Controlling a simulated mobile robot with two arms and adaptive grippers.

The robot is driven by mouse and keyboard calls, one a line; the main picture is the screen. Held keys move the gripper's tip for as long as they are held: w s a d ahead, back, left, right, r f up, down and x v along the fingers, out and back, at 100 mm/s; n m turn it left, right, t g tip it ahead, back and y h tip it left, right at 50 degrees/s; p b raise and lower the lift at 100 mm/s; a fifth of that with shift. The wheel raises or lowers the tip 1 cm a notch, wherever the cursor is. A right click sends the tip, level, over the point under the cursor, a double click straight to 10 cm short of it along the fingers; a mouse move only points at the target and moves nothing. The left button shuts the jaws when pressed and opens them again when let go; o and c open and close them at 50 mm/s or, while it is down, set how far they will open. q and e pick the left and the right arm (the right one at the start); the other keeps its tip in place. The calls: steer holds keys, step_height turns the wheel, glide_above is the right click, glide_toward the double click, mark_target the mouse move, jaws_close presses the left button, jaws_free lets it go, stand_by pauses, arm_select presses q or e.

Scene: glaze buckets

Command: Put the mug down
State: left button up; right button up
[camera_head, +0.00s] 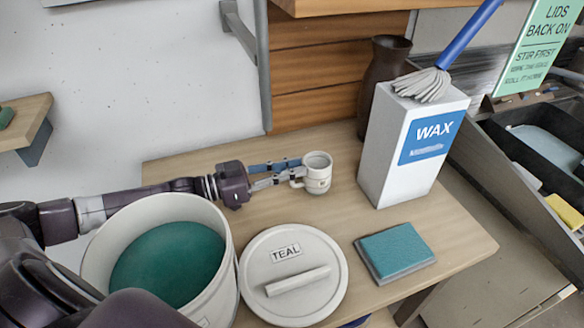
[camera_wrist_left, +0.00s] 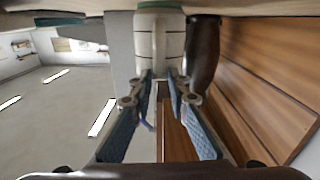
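The small white mug (camera_head: 318,178) is upright over the wooden table, left of the wax box. My left gripper (camera_head: 295,172) reaches in from the left, its fingers closed at the mug's handle side. In the left wrist view, the mug (camera_wrist_left: 160,38) shows ahead of the fingertips (camera_wrist_left: 160,78), which converge on its handle; the handle itself is mostly hidden. The mug's base is close to the tabletop (camera_head: 350,225); I cannot tell whether it touches. My right gripper is not in view.
A dark vase (camera_head: 382,70) is behind. In front are a teal glaze bucket (camera_head: 225,270), its TEAL lid (camera_head: 325,250) and a teal sponge block (camera_head: 395,252).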

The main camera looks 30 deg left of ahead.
arm_select(q)
steer(key=shift+o, duration=0.7)
steer(key=shift+s+d+f, duration=0.1)
steer(key=shift+s+f, duration=0.15)
steer(key=shift+f, duration=0.4)
steer(key=shift+r, duration=0.25)
steer(key=shift+w+r+p, duration=0.15)
steer(key=shift+r+p, duration=0.25)
steer(key=shift+r, duration=0.05)
steer(key=shift+s+a+f+b, duration=0.25)
steer(key=shift+s+a+b, duration=0.1)
steer(key=shift+s+a, duration=0.5)
steer(key=v, duration=0.2)
steer(key=p+v, duration=0.1)
steer(key=v, duration=0.2)
steer(key=r+v, duration=0.1)
steer(key=v, duration=0.2)
steer(key=shift+a+p, duration=0.15)
steer(key=shift+p, duration=0.15)
steer(key=shift+s+a, duration=0.5)
